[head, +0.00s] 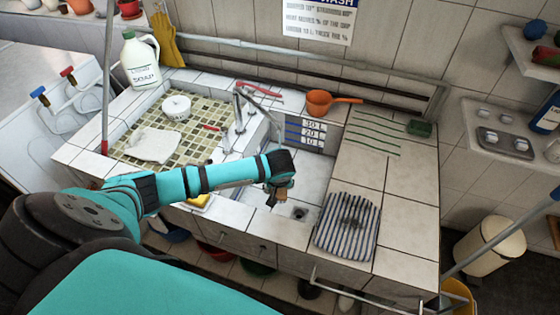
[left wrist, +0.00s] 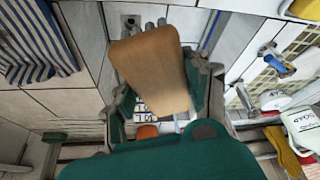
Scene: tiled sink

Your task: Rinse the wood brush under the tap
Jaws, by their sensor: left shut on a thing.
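The wood brush (left wrist: 152,68) fills the middle of the left wrist view as a brown wooden block between my finger pads; its bristles are mostly hidden. In the head view my left gripper (head: 278,193) is shut on it, over the sink basin (head: 314,172). The brush is small there and partly hidden by my gripper. The drain (head: 299,211) lies just to the right and nearer. The metal tap (head: 239,112) stands at the basin's left, behind my forearm. I see no water running. My right gripper is not in view.
A striped cloth (head: 347,226) lies on the counter right of the basin. An orange ladle (head: 320,101) lies behind it. A white soap jug (head: 140,62), a white cloth (head: 153,145) and a lidded white jar (head: 177,107) stand or lie left. A green sponge (head: 420,129) is back right.

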